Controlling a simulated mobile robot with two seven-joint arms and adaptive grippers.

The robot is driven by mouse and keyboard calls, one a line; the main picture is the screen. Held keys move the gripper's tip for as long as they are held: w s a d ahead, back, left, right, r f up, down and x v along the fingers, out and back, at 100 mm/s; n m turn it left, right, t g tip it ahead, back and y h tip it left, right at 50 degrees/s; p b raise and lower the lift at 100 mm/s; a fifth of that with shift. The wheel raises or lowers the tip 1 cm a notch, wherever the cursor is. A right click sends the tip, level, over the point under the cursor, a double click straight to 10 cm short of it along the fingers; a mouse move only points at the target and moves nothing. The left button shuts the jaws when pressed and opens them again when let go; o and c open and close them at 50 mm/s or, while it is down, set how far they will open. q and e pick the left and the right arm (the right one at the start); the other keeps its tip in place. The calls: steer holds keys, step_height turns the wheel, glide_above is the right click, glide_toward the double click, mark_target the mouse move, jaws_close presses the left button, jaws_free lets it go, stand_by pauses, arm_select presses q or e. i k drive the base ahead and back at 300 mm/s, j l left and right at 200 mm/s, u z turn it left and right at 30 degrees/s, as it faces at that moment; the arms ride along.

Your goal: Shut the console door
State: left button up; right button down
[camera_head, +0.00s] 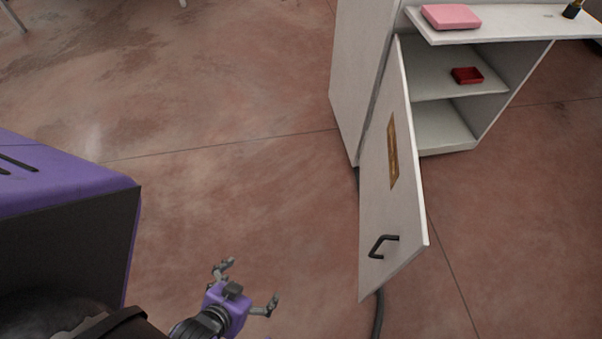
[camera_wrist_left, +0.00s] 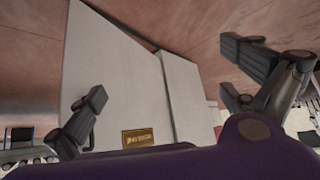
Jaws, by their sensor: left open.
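The console door (camera_head: 375,215) is a white panel standing wide open, swung out toward me from the white console (camera_head: 362,75). It has a brown plaque (camera_head: 392,152) and a black bar handle (camera_head: 383,244) near its lower free end. My left gripper (camera_head: 252,282) is open and empty, to the left of the door and apart from it. In the left wrist view the door (camera_wrist_left: 115,65) fills the space beyond the spread fingers, with its plaque (camera_wrist_left: 139,137) at the bottom. The handle is mostly hidden there by a finger. My right gripper is out of view.
The open console shows shelves with a red tray (camera_head: 467,75). A pink block (camera_head: 450,16) and a small dark object (camera_head: 573,9) are on its top. A dark hose (camera_head: 378,315) lies on the floor below the door. The floor left of the door is clear.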

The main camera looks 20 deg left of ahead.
mark_target(393, 227)
steer(key=i+j+z, duration=0.3)
steer(key=j, duration=0.35)
steer(key=k+j+z, duration=0.25)
steer(key=z, duration=0.2)
steer(key=k+j+z, duration=0.25)
steer(key=z, duration=0.2)
